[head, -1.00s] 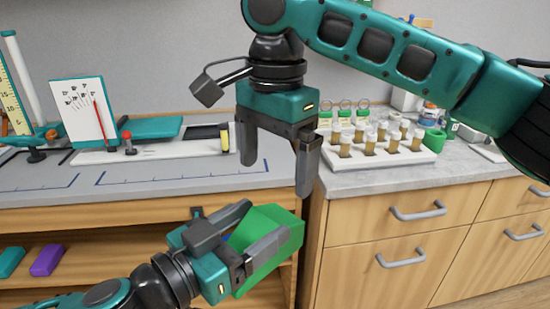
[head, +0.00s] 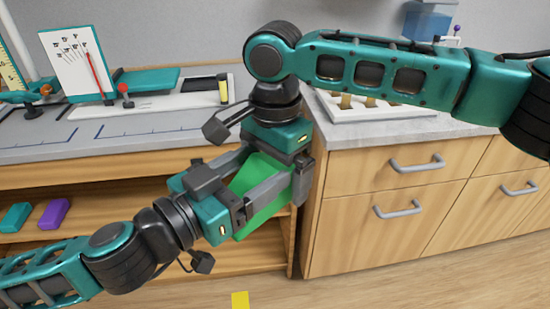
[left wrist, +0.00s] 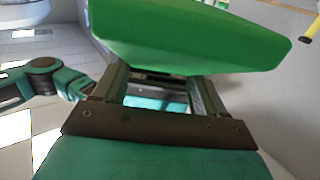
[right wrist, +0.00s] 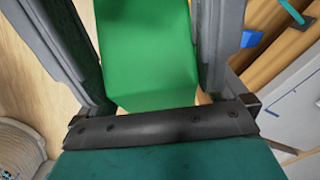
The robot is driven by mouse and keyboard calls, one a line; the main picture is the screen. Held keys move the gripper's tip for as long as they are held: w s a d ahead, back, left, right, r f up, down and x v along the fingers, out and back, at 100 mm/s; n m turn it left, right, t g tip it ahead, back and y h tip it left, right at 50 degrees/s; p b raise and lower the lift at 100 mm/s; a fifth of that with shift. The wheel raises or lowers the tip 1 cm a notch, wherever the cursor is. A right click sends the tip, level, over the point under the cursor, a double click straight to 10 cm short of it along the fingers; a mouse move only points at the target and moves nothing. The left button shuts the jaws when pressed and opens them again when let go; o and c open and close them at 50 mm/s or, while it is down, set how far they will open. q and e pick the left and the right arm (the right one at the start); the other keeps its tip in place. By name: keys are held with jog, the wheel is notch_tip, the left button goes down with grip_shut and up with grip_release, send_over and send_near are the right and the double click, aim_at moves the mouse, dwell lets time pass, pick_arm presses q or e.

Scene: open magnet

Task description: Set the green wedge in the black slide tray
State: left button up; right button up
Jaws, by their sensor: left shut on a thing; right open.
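The green wedge (head: 262,212) is held in front of the bench by my left gripper (head: 262,170), shut on it. The wedge also shows in the left wrist view (left wrist: 190,35), across the fingers. My right gripper (head: 280,162) is open and points down over the wedge. In the right wrist view the wedge (right wrist: 150,55) lies between its two spread fingers, with a gap visible at the right finger. I cannot tell whether they touch it. A black part (head: 199,85) lies on a white base on the bench; I cannot tell whether it is the slide tray.
A white rack (head: 370,112) with vials stands on the right counter, partly behind my right arm. A picture card (head: 78,60) and a red-knobbed post (head: 124,92) are on the bench. Teal (head: 15,217) and purple (head: 54,213) blocks lie on the shelf below.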

jog(key=shift+c, duration=0.3)
jog(key=c, duration=0.9)
pick_arm(q)
jog(key=o, duration=1.1)
pick_arm(e)
jog(key=shift+c, duration=0.2)
